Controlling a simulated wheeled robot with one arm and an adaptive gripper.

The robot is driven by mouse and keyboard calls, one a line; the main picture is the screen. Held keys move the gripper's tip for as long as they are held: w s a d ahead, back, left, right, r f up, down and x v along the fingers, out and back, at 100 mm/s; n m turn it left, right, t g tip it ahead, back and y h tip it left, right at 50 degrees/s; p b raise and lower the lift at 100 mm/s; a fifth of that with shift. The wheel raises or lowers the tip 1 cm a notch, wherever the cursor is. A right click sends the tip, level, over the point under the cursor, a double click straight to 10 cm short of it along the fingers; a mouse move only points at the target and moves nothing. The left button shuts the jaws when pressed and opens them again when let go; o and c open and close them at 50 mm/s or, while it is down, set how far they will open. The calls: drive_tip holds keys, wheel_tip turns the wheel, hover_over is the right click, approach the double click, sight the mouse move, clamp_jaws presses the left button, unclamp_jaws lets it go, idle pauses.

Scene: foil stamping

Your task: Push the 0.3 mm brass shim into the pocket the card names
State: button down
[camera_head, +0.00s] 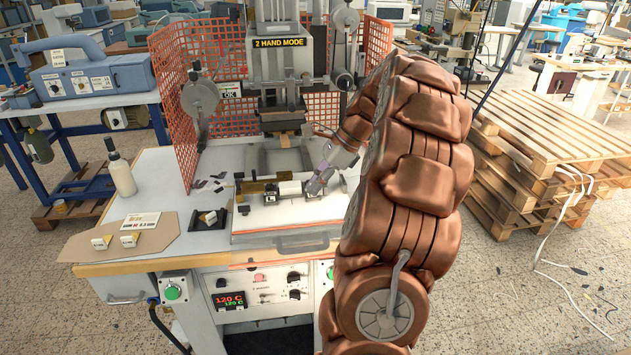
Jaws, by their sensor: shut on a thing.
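My gripper (316,183) is low over the bench at the right end of the fixture row, under the press. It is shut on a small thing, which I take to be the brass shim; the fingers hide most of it. The row holds a brass-coloured block (252,187) at left and pale blocks (290,188) next to the fingers. The pockets are too small to make out. The white card (140,221) lies on the cardboard at left; its lower line seems to read SHIM and 0.3 mm, the rest is unclear.
Two small labelled blocks (130,239) sit on the cardboard (165,237). The press head (283,115) hangs above, between orange mesh guards (178,85). A bottle (121,175) stands at left.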

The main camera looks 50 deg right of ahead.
drive_tip(key=shift+f+b, duration=0.65)
drive_tip(key=shift+f, duration=1.85)
drive_tip(key=shift+f+p, duration=0.35)
drive_tip(key=shift+f, duration=0.2)
idle(0.4)
drive_tip(key=c, duration=1.2)
unclamp_jaws()
drive_tip(key=shift+s+r, duration=0.1)
drive_tip(key=v, duration=1.1)
drive_tip(key=shift+d+r, duration=0.25)
drive_tip(key=shift+r, duration=0.1)
drive_tip(key=shift+s, duration=0.1)
drive_tip(key=shift+a, duration=0.1)
